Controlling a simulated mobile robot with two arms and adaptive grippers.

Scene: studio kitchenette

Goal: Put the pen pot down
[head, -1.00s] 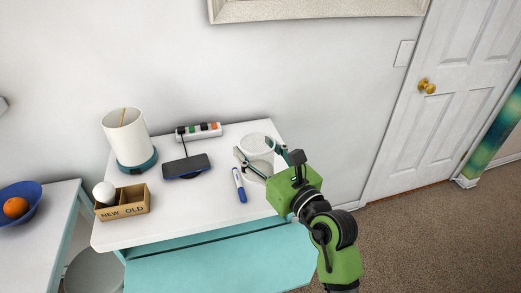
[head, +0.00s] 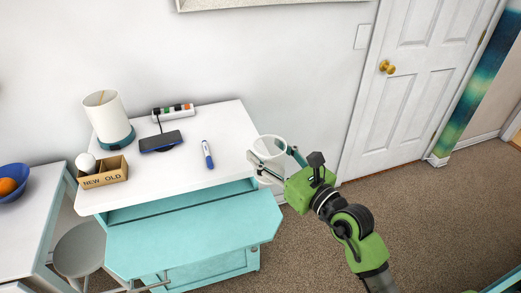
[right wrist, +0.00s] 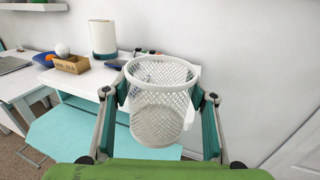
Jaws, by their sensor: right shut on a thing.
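The pen pot is a white mesh cup (head: 269,147), upright and looking empty. My right gripper (head: 268,158) is shut on it, with one finger on each side. In the head view the pot shows at the right end of the white desk (head: 180,168), over or just past its edge. The height of the pot over the desk top is hard to tell. My left gripper is not in view.
A blue and white marker (head: 207,154) lies on the desk near the pot. The desk's middle front is bare.

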